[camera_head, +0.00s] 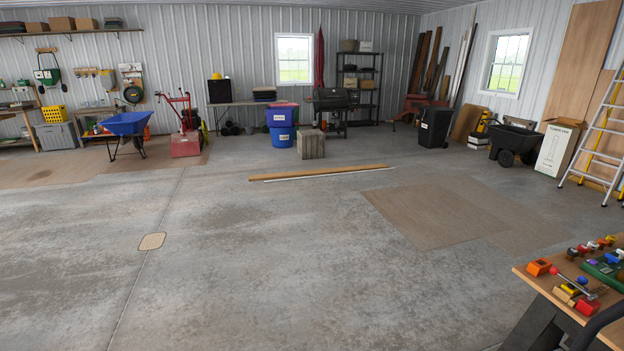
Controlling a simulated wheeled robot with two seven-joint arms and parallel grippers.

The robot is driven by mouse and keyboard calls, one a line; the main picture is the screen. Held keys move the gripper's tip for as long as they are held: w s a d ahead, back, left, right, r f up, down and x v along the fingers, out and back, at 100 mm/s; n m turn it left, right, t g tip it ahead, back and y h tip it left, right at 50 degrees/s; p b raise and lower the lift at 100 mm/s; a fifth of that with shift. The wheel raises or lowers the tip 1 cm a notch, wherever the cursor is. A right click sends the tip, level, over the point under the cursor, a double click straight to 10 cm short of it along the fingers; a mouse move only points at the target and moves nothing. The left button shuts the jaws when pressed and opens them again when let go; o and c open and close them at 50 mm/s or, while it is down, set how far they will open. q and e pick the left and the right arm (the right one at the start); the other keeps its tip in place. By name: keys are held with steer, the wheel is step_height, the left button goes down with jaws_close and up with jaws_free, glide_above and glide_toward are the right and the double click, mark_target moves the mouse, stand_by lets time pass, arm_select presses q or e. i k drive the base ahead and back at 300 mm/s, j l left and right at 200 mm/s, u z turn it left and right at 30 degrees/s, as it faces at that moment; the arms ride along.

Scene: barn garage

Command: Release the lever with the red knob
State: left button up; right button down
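A workbench (532,277) with a wooden top enters at the lower right edge. On it a thin lever (572,283) slants down to the right from a small red knob (553,270) at its upper left end. The lever's lower right end is near a red block (587,307). The parts are small and crowded, so I cannot tell how the lever is latched. Neither of my grippers is in view.
An orange block (539,267), a green device (605,272) and several small coloured parts crowd the bench. A stepladder (602,135) stands behind it at the right. Wooden and white strips (318,172) lie mid-floor. The concrete floor left of the bench is clear.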

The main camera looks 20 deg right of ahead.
mark_target(554, 270)
steer(key=i+z, duration=0.4)
steer(key=i, duration=0.25)
steer(key=i+j+z, duration=0.25)
steer(key=i+z, duration=0.15)
steer(key=i, duration=0.25)
steer(key=i+z, duration=0.9)
steer(key=k, duration=0.1)
